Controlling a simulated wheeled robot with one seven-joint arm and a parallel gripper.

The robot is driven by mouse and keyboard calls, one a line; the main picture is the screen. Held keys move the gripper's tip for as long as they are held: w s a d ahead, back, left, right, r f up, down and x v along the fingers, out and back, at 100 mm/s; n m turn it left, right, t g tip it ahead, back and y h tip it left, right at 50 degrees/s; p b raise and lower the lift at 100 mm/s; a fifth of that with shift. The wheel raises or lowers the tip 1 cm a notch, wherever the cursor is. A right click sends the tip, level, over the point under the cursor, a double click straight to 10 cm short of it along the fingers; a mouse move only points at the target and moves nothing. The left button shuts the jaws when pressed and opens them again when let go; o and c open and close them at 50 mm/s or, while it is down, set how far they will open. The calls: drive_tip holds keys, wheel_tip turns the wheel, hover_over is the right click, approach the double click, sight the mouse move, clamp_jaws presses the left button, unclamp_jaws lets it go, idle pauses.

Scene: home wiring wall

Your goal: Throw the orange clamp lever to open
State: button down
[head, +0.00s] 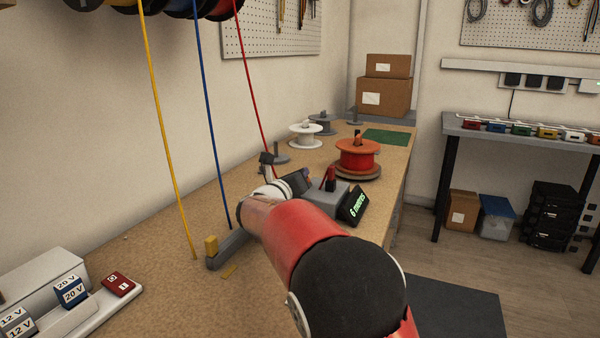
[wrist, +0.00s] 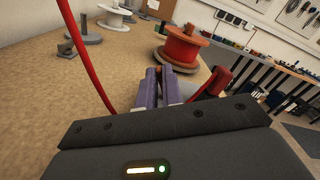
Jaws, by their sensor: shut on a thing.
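My gripper (head: 298,181) is at the grey measuring box (head: 322,196) on the bench. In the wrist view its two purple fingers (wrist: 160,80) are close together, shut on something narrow. The orange clamp lever is almost wholly hidden by the fingers; only a small orange patch (head: 307,175) shows beside them in the head view. Its angle cannot be told. A red handle (head: 330,180) stands up from the box just right of the gripper and also shows in the wrist view (wrist: 215,82). The box display (head: 354,206) reads "6 metres".
A red wire (head: 253,92) hangs left of the gripper, with blue (head: 206,110) and yellow (head: 165,130) wires further left. An orange spool (head: 358,158) stands behind the box. The front bench surface is mostly clear.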

drive_tip(key=c, duration=1.8)
unclamp_jaws()
drive_tip(key=shift+c, duration=0.2)
wheel_tip(320, 180, up, 20)
